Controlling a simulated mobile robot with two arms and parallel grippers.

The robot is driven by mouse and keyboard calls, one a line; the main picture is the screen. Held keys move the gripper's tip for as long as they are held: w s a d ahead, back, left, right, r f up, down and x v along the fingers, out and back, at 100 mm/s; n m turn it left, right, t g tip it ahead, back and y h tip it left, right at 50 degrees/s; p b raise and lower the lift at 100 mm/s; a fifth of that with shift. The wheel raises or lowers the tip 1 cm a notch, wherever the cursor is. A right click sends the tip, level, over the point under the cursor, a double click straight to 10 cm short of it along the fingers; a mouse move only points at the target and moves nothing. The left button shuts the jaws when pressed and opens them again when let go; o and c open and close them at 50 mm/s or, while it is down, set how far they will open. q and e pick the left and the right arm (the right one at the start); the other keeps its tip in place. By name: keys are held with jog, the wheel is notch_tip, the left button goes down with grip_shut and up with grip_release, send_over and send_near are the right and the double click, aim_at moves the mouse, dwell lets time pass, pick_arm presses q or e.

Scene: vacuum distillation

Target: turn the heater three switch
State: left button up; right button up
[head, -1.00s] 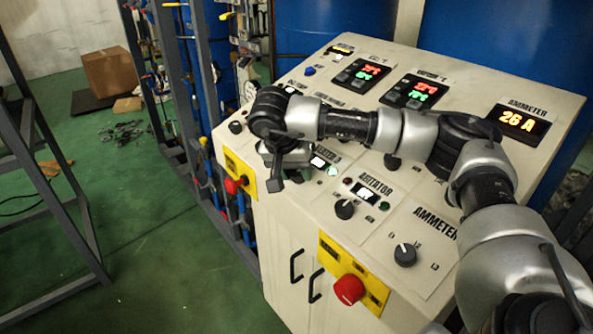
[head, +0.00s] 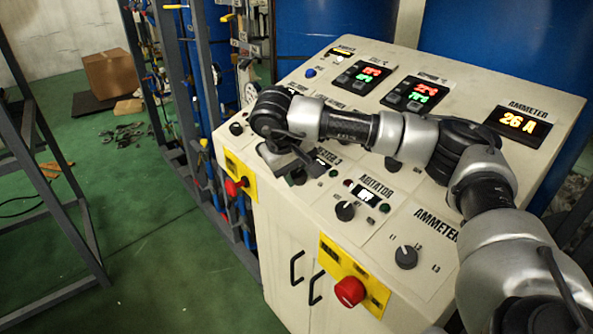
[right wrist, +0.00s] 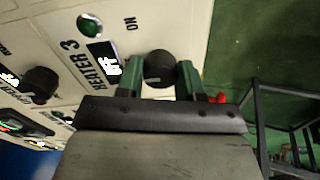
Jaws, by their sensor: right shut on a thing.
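The heater three switch (right wrist: 159,67) is a dark round knob on the cream panel, beside the "HEATER 3" label in the right wrist view. My right gripper (right wrist: 160,76) has its green fingers on both sides of the knob and is shut on it. In the head view the gripper is over the heater 3 section, and its own body mostly hides the knob. A small display (right wrist: 107,60) and a green lamp (right wrist: 89,26) are beside the label; the lamp looks dark. My left gripper is not in view.
The agitator knob (head: 345,211), ammeter knob (head: 405,257) and a red emergency button (head: 350,291) are nearer on the panel. Another red button (head: 234,187) is on the left front edge. Another knob (right wrist: 40,84) is left of heater 3 in the wrist view.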

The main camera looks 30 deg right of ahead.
jog(key=shift+r, duration=0.1)
dwell(0.3)
jog(key=o, duration=0.9)
jog(key=shift+a, duration=0.1)
jog(key=shift+r, duration=0.15)
jog(key=shift+b+v, duration=0.65)
jog(key=shift+v, duration=4.65)
jog(key=shift+s, duration=0.1)
